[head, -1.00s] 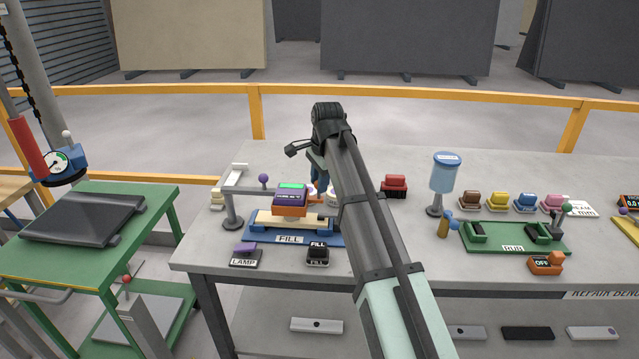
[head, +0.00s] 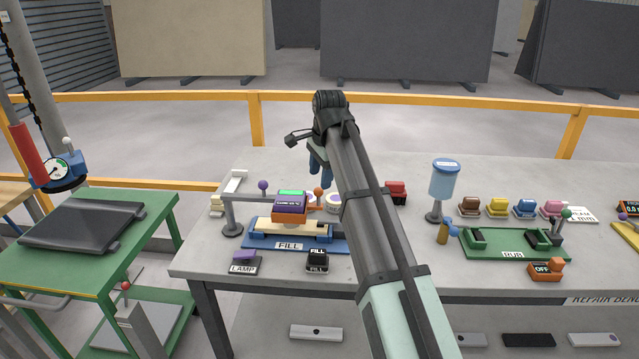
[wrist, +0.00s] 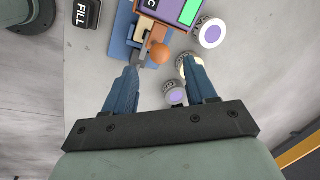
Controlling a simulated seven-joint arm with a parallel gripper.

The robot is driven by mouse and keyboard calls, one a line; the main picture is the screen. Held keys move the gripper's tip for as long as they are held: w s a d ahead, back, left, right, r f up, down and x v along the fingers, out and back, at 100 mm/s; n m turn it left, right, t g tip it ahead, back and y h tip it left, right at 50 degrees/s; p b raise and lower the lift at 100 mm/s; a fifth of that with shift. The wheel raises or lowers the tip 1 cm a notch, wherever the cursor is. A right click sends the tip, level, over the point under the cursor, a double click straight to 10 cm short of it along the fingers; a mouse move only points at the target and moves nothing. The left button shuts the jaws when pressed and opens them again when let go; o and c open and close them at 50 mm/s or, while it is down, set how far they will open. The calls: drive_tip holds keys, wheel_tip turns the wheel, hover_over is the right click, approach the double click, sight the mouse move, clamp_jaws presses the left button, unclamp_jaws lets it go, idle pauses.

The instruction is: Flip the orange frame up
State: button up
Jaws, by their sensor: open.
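The orange frame (head: 290,217) lies low across the cream block (head: 268,229) on the blue FILL fixture (head: 335,245). A purple unit with a green screen (head: 290,203) sits on it. An orange ball knob (head: 319,191) shows at its right; it also shows in the wrist view (wrist: 160,53). My gripper (head: 320,170) is behind the fixture, partly hidden by my arm. In the wrist view my gripper (wrist: 159,68) is open, with two blue fingers apart and nothing held. The knob appears just beyond the fingertips, between their lines.
White pots with purple tops (wrist: 209,33) stand close to the fingers. A grey post with an arm (head: 231,215) stands left of the fixture. A black FILL switch (head: 317,260) and a LAMP switch (head: 245,262) are in front. A blue-topped dispenser (head: 443,180) stands right.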

wheel_tip(320, 180, up, 9)
drive_tip(key=s+d, duration=0.1)
drive_tip(key=shift+s, duration=0.25)
